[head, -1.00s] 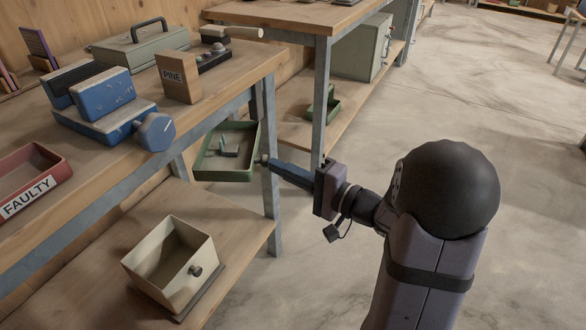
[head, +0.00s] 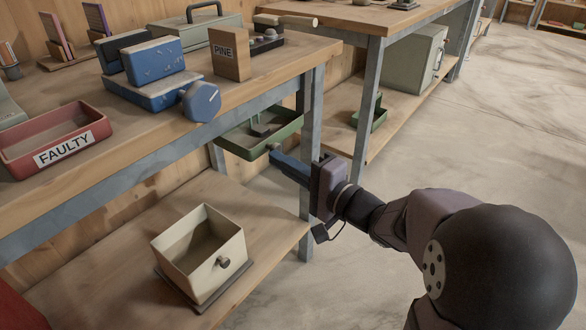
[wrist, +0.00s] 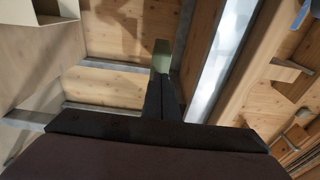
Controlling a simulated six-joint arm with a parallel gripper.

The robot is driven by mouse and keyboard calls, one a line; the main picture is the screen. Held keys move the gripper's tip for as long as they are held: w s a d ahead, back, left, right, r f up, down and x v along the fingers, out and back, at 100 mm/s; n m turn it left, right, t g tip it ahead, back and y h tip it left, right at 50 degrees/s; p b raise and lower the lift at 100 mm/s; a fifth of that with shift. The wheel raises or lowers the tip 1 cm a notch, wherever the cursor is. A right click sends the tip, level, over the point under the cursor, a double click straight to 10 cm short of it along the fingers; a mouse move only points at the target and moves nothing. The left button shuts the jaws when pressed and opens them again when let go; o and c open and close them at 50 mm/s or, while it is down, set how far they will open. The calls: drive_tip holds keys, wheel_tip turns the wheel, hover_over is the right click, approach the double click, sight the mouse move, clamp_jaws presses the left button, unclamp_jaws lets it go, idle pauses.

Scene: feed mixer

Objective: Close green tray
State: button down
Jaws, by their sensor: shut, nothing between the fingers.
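The green tray (head: 240,147) hangs under the edge of the workbench top near its right end in the head view. It sticks out partway, its back part hidden beneath the bench top, with small dark items inside. My gripper (head: 274,155) is shut and empty, its fingertips at the tray's front by a small knob. They look to be touching or very close; I cannot tell which. In the wrist view, a green strip of the tray (wrist: 161,55) shows just beyond the fingertips (wrist: 160,82).
A cream open box (head: 205,265) with a knob stands on the lower shelf. A bench leg (head: 308,190) is close beside my gripper. Open floor lies to the right.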

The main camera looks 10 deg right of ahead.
drive_tip(key=shift+w+a+r+b, duration=0.1)
drive_tip(key=shift+a+r+b, duration=0.3)
drive_tip(key=shift+a, duration=0.2)
idle(0.4)
drive_tip(key=p+v, duration=0.1)
drive_tip(key=v, duration=0.7)
drive_tip(key=shift+w+d+f, duration=0.15)
drive_tip(key=shift+d+f, duration=0.15)
drive_tip(key=shift+f, duration=0.1)
drive_tip(key=shift+m, duration=0.3)
